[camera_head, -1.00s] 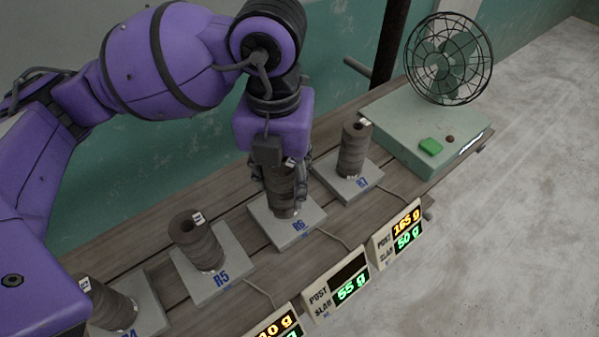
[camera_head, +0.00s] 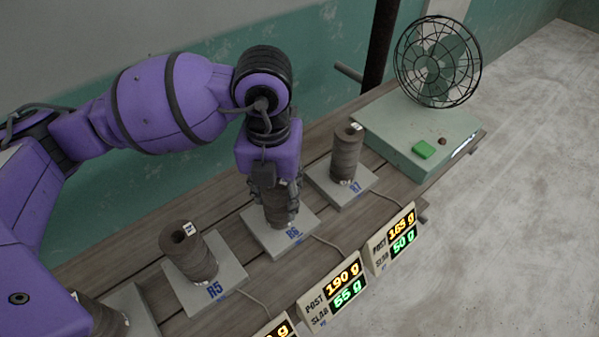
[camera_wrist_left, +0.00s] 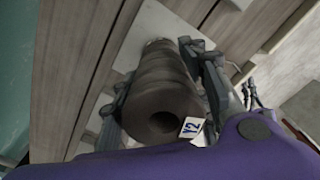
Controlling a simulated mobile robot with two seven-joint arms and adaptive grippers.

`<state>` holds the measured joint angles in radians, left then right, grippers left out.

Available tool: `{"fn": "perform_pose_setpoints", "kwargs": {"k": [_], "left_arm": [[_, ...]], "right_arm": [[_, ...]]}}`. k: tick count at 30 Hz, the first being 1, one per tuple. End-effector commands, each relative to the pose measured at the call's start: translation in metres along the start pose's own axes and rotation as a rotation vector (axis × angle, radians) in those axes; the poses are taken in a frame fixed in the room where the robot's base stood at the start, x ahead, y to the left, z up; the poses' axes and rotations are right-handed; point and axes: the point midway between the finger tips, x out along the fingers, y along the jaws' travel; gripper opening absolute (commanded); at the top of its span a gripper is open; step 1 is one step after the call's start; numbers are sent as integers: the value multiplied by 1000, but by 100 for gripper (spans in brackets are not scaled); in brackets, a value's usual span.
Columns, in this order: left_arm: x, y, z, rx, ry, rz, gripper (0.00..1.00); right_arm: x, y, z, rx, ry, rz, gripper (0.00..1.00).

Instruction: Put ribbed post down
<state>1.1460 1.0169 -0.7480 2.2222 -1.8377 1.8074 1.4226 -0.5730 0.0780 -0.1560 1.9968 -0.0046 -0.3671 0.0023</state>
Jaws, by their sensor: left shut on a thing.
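The ribbed post (camera_head: 279,207) is a dark brown, ribbed cylinder standing upright on the grey slab marked R6 (camera_head: 262,240). My left gripper (camera_head: 277,192) points down around its upper part and is shut on it. In the left wrist view the post (camera_wrist_left: 160,85) shows its hollow top and a white tag reading V2 (camera_wrist_left: 191,127), with fingers on both sides. The R6 display (camera_head: 333,290) reads POST 190 g and SLAB 55 g. My right gripper is not in view.
Similar posts stand on slab R5 (camera_head: 190,253) to the left and slab R7 (camera_head: 346,153) to the right. Another post (camera_head: 105,318) is partly hidden at lower left. A fan (camera_head: 437,62) on a green box (camera_head: 400,128) stands at the bench's far end. Cables run to the displays.

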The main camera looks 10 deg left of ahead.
Motion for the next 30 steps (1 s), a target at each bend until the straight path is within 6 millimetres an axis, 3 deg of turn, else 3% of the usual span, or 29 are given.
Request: {"fn": "perform_pose_setpoints", "kwargs": {"k": [2, 3, 6, 16, 20, 30], "left_arm": [[4, 0, 0, 0, 2, 0, 0], [4, 0, -1, 0, 3, 1, 46], [3, 0, -1, 0, 3, 1, 59], [2, 0, -1, 0, 2, 0, 61], [-8, 0, 0, 0, 0, -1, 61], [-78, 0, 1, 0, -3, -1, 61]], "right_arm": [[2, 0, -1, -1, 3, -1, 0], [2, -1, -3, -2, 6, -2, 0], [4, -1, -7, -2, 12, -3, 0], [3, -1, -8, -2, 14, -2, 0], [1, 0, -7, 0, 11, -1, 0], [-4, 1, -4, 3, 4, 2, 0]]}}
